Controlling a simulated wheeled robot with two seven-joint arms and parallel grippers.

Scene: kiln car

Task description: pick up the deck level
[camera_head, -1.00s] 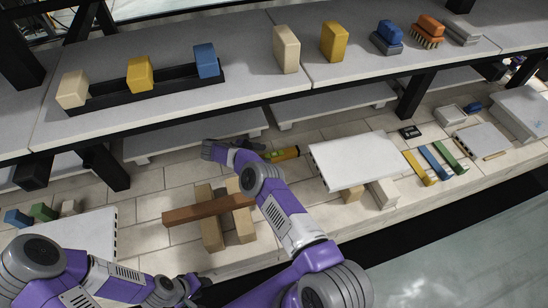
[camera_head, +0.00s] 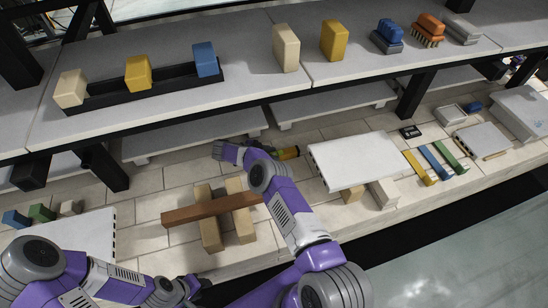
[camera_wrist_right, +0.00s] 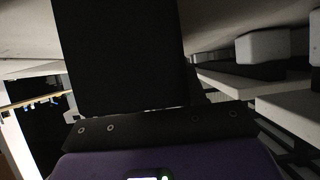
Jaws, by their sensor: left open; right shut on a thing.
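The deck level (camera_head: 288,153) is a short yellow-orange bar with a green part, low on the tiled deck area left of the large white slab in the head view. My right gripper (camera_head: 271,150) is shut on its left end; the arm hides part of it. I cannot tell whether it touches the deck. The wrist view shows mostly dark gripper parts, and I cannot make out the level there. My left gripper (camera_head: 196,287) is open and empty at the lower left, near the deck's front edge.
A white slab (camera_head: 352,160) on blocks stands just right of the level. A brown bar (camera_head: 205,209) lies across two tan blocks (camera_head: 240,226) in front. A shelf (camera_head: 285,90) with bricks and brushes overhangs behind. Yellow, blue and green bars (camera_head: 436,162) lie at right.

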